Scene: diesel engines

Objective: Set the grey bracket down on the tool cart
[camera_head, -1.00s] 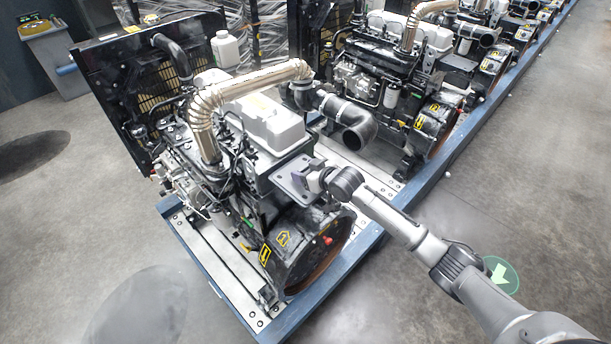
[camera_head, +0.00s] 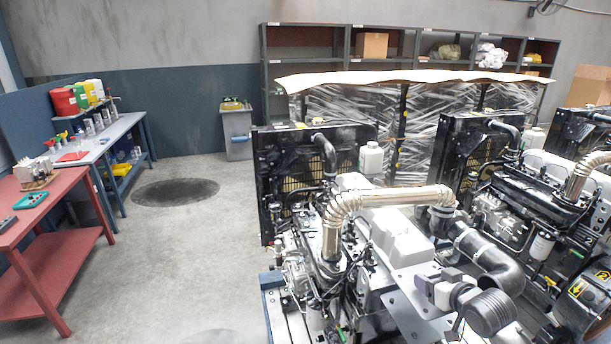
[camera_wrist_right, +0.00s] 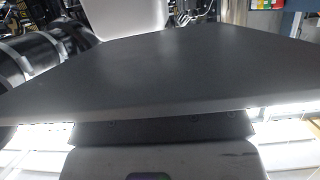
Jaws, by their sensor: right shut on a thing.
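The grey bracket (camera_head: 402,318), a flat plate, shows at the lower right of the head view, over the near engine. My right gripper (camera_head: 432,286) is shut on it. In the right wrist view the bracket (camera_wrist_right: 170,72) is a broad dark plate that fills the middle and hides most of what lies beyond. A red two-level stand (camera_head: 62,198) is at the far left of the head view and may be the tool cart. Its left part is cut off, and I cannot see wheels. My left gripper is not in view.
The near engine (camera_head: 400,240) stands right beside the bracket, with a second engine to its right. A teal tray (camera_head: 30,200) and small items lie on the red stand. A grey workbench (camera_head: 105,140) stands behind it. The floor (camera_head: 190,250) between stand and engine is clear.

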